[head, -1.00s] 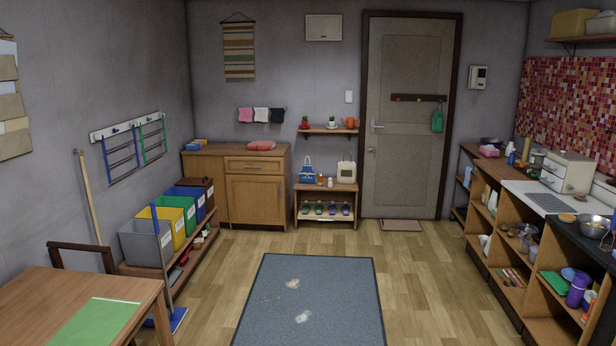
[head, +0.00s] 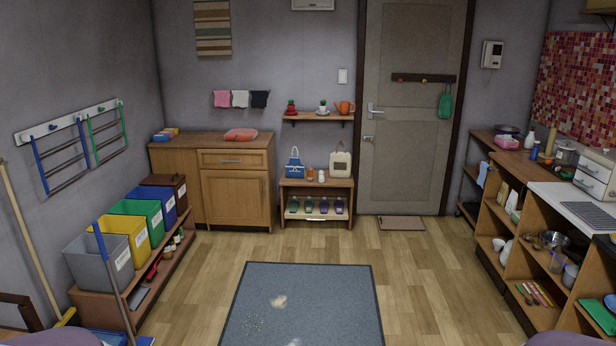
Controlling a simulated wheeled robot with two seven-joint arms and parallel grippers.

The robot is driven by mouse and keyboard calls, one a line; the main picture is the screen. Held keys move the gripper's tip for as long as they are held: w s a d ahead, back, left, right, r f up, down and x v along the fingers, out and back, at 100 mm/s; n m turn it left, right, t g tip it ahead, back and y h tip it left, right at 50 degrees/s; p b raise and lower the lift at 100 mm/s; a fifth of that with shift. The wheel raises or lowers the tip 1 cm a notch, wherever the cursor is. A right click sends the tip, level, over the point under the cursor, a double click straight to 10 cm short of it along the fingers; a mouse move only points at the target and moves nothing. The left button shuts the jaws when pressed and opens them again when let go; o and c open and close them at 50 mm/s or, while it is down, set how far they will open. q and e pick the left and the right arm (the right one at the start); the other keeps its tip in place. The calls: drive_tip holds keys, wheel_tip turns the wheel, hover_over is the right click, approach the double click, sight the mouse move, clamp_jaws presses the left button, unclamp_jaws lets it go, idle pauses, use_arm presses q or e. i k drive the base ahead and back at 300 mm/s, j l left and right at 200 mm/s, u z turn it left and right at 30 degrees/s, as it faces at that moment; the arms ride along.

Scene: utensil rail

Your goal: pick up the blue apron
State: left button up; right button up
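I cannot single out the blue apron with certainty. A small blue item with a loop on top (head: 294,166) stands on the low shelf unit by the back wall; it may be a bag or an apron. A blue-edged hanging item with dark crossbars (head: 63,157) hangs from the white wall rail (head: 70,122) at the left, beside a similar green-edged one (head: 107,137). Neither of my grippers is in view.
A grey-blue mat (head: 305,305) lies on the open floor ahead. Bins (head: 99,260) on a low rack, a broom and a mop line the left. A wooden cabinet (head: 236,200) stands at the back. Shelving (head: 545,240) runs along the right. The door (head: 408,150) is shut.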

sight(295, 168)
drive_tip(key=i, duration=4.05)
drive_tip(key=i+u, duration=0.1)
drive_tip(key=i, duration=0.45)
drive_tip(key=i+l+u, duration=0.1)
drive_tip(key=i, duration=0.45)
drive_tip(key=i+l, duration=0.15)
drive_tip(key=i, duration=0.4)
drive_tip(key=i+l+u, duration=0.15)
drive_tip(key=i, duration=0.45)
drive_tip(key=i+l+u, duration=0.1)
drive_tip(key=i, duration=0.45)
drive_tip(key=i+l+u, duration=0.1)
drive_tip(key=i+l, duration=0.15)
drive_tip(key=i, duration=0.25)
